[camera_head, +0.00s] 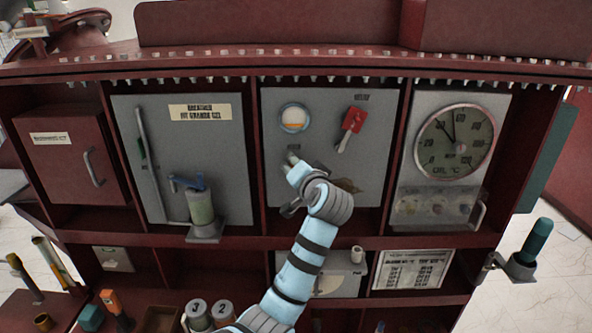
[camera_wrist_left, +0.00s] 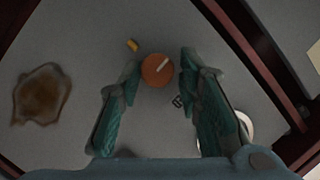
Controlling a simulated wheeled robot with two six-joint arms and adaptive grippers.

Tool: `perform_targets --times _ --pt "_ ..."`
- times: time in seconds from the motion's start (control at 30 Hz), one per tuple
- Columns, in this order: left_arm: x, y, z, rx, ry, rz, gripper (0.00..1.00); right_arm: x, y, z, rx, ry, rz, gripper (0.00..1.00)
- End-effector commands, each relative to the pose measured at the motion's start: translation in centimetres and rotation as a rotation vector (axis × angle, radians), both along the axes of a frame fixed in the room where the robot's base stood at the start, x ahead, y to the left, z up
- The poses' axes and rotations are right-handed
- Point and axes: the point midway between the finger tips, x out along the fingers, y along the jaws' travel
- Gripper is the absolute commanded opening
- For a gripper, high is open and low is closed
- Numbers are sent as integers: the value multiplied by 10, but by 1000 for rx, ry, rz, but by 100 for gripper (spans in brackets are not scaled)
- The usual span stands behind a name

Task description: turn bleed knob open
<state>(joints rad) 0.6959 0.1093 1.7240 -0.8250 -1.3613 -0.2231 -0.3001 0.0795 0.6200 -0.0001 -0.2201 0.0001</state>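The bleed knob (camera_wrist_left: 157,70) shows in the left wrist view as a round orange knob with a pale pointer line, on a grey panel. My left gripper (camera_wrist_left: 160,74) is open, with one teal finger on each side of the knob. Gaps show between both fingertips and the knob, so I see no grip on it. In the head view my left gripper (camera_head: 290,180) is in front of the middle grey panel (camera_head: 378,165), below a round gauge (camera_head: 293,118), and my arm hides the knob. My right gripper is out of view.
A small yellow mark (camera_wrist_left: 133,45) sits beside the knob. A brown stain (camera_wrist_left: 42,94) is on the panel. A red switch (camera_head: 352,122) is above right of my gripper. A large dial (camera_head: 455,143) is further right; a blue-handled cylinder (camera_head: 200,207) stands left.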

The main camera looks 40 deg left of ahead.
Motion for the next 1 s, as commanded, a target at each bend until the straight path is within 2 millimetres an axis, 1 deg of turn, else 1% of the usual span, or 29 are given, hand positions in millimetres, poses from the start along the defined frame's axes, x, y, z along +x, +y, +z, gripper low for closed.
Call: perform_targets --times 0.03,0.07,0.37,0.47,0.6,0.7,0.8,1.0 --pt "0 0 0 -1 2 0 43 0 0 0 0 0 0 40" --pt "0 0 -1 -1 2 1 46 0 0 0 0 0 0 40" --pt "-1 -2 -2 -3 6 -1 46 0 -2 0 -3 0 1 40" --pt "-8 -13 0 -5 5 -1 46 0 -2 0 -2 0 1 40" --pt "-26 -38 7 -8 4 -4 46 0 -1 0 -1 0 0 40" --pt "-37 -52 12 -7 3 -2 46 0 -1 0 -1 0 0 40" --pt "-43 -58 14 -4 4 0 46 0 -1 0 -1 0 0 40" --pt "-43 -58 14 -3 5 1 46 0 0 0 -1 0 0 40"
